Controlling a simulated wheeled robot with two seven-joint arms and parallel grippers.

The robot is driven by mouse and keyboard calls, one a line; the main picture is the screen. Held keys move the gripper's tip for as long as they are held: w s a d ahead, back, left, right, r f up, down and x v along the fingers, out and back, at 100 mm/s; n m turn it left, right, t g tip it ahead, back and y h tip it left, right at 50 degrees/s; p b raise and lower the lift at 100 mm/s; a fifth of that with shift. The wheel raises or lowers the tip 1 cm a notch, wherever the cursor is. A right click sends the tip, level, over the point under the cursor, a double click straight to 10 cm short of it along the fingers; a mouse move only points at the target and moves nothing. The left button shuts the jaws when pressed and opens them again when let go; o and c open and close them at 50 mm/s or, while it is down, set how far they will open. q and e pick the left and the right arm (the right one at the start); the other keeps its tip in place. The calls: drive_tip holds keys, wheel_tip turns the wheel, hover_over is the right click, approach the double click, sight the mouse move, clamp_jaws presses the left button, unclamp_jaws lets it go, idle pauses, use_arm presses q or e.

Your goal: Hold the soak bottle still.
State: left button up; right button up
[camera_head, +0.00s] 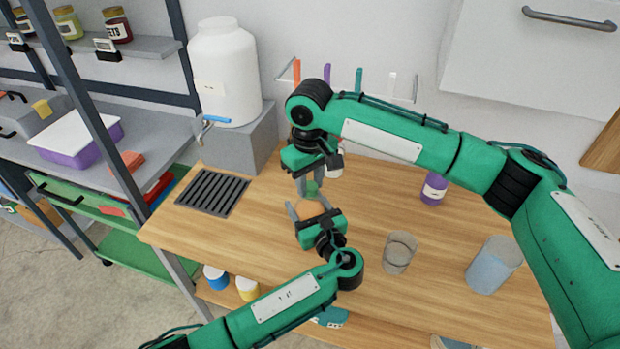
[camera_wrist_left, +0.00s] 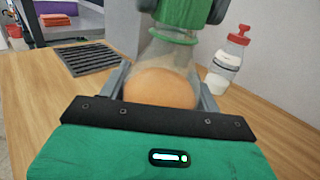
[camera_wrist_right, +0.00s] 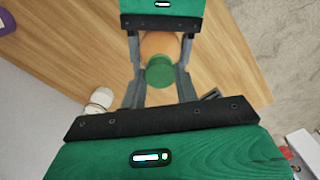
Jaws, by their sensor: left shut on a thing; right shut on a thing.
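The soak bottle is clear, with orange contents (camera_wrist_left: 160,88) low in its body and a green cap (camera_wrist_right: 160,72). It stands upright on the wooden table, seen closest in the left wrist view. My left gripper (camera_head: 309,209) is shut around the bottle's body, one finger on each side. My right gripper (camera_head: 308,186) comes from above and is shut on the green cap, its fingers on either side in the right wrist view. In the head view the arms and grippers hide most of the bottle.
A red-topped squeeze bottle (camera_wrist_left: 230,60) stands close by. A purple bottle (camera_head: 433,190), an empty glass (camera_head: 399,252) and a jug (camera_head: 494,265) stand to the right. A dark grate (camera_head: 212,193) and a large white tapped container (camera_head: 224,65) are at left.

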use_arm(q)
clamp_jaws()
use_arm(e)
drive_tip(key=m, duration=1.6)
drive_tip(key=shift+a, duration=0.1)
drive_tip(key=m, duration=0.6)
drive_tip(key=shift+m, duration=0.3)
drive_tip(key=m, duration=0.6)
drive_tip(key=shift+w+m, duration=0.1)
drive_tip(key=shift+m, duration=0.2)
drive_tip(key=o, duration=0.9)
